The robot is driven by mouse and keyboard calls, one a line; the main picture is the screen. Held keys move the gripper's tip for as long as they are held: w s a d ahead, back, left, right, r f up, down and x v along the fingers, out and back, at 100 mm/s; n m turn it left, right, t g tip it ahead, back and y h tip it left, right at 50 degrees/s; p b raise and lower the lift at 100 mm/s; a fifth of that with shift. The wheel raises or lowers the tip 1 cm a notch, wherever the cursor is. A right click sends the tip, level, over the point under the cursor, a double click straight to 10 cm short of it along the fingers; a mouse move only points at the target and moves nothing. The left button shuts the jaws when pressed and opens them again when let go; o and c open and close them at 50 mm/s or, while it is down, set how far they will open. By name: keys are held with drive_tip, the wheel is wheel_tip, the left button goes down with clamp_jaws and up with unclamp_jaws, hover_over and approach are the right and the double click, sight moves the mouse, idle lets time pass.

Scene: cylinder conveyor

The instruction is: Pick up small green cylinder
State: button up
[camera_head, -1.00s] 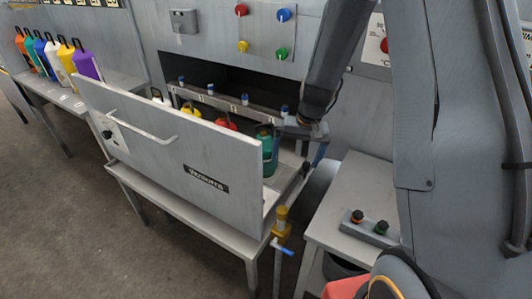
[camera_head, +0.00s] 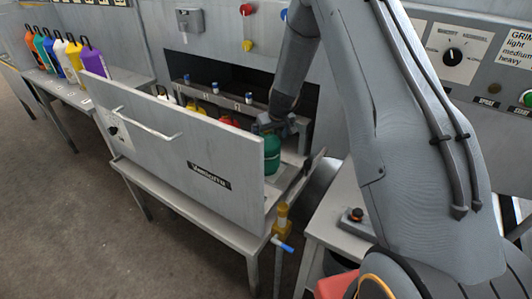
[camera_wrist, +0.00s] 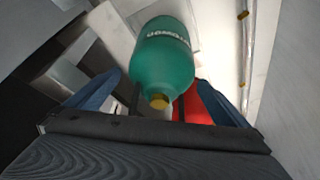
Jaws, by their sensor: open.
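The small green cylinder (camera_head: 272,156) stands at the right end of the open drawer-like bay, behind its front panel. In the wrist view the green cylinder (camera_wrist: 164,55) shows its rounded body, a pale label, and a yellow valve pointing toward my gripper. My gripper (camera_head: 276,126) is at the top of the cylinder in the head view. In the wrist view the blue fingers of my gripper (camera_wrist: 157,88) are spread apart, with the cylinder's valve end between them. Whether a finger touches it cannot be told.
Red (camera_head: 229,122) and yellow (camera_head: 194,106) cylinders stand in the bay to the left. The grey front panel (camera_head: 170,140) with its bar handle stands in front. A yellow valve post (camera_head: 281,220) is at the front right corner.

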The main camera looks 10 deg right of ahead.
drive_tip(key=shift+p+x, duration=1)
drive_tip(key=shift+x, duration=1.35)
drive_tip(key=shift+w+a, duration=0.1)
drive_tip(key=shift+a, duration=0.05)
drive_tip(key=shift+c, duration=0.3)
drive_tip(key=c, duration=1.8)
drive_tip(key=shift+o, duration=0.2)
drive_tip(key=shift+w+r, duration=0.1)
drive_tip(key=shift+r, duration=0.1)
